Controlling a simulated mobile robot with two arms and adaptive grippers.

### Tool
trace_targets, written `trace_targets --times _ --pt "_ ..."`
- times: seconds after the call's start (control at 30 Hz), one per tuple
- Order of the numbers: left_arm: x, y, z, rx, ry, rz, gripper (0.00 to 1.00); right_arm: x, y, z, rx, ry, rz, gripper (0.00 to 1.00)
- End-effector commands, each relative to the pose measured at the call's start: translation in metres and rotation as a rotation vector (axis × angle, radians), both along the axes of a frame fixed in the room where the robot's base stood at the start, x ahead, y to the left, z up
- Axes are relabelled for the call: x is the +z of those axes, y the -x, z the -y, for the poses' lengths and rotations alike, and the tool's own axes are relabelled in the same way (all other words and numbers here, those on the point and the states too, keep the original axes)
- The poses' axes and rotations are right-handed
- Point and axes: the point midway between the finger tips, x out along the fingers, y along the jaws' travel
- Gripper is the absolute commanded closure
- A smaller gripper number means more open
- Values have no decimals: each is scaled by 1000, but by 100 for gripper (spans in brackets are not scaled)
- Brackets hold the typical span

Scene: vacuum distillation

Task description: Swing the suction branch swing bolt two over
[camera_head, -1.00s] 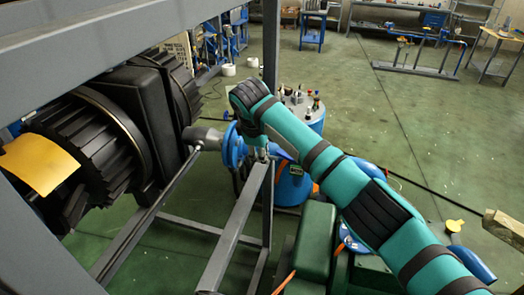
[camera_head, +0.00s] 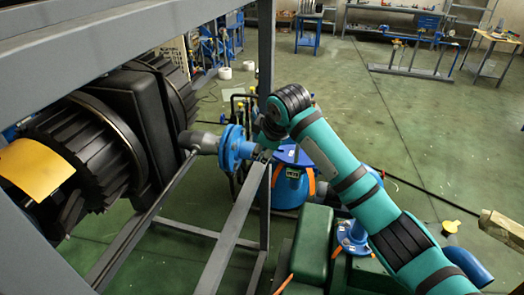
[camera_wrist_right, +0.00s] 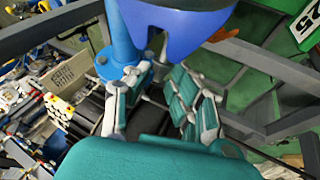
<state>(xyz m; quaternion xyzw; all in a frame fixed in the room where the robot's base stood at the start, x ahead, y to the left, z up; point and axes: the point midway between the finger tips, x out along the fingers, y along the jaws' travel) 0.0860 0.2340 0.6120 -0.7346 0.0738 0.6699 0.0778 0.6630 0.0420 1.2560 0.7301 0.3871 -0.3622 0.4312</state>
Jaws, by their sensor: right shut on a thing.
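The suction branch is a grey pipe (camera_head: 197,142) ending in a blue flange (camera_head: 236,149) at the left-centre of the head view. My right gripper (camera_head: 264,154) is at the right side of this flange, largely hidden by my own wrist. In the right wrist view, my right gripper (camera_wrist_right: 151,74) has its teal-padded fingers beneath a blue pipe and flange (camera_wrist_right: 118,45). Small silver bolt parts (camera_wrist_right: 147,55) show at the fingertips. The gripper is shut on what appears to be a swing bolt; which one I cannot tell. My left gripper is not in view.
A grey steel frame (camera_head: 236,225) runs below and beside the flange, with an upright post (camera_head: 265,50) behind. A black ribbed machine (camera_head: 85,145) stands left. A blue vessel (camera_head: 290,188) and green housing (camera_head: 308,240) stand close by. Open green floor lies right.

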Motion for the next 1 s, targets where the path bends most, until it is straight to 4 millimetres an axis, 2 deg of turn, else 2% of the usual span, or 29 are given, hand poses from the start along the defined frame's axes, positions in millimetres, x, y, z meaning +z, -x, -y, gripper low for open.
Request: trace_targets --times 0.13,0.17,0.23,0.57,0.67,1.0 --pt "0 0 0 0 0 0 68 1 0 -1 0 -1 1 100" --pt "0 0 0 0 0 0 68 1 0 -1 0 -1 1 75" --pt "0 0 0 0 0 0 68 1 0 -1 0 0 1 68" --pt "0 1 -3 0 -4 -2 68 5 2 1 0 2 1 68" --pt "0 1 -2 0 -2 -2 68 17 7 4 0 0 3 68" --pt "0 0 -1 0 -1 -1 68 78 38 22 0 -1 5 68"
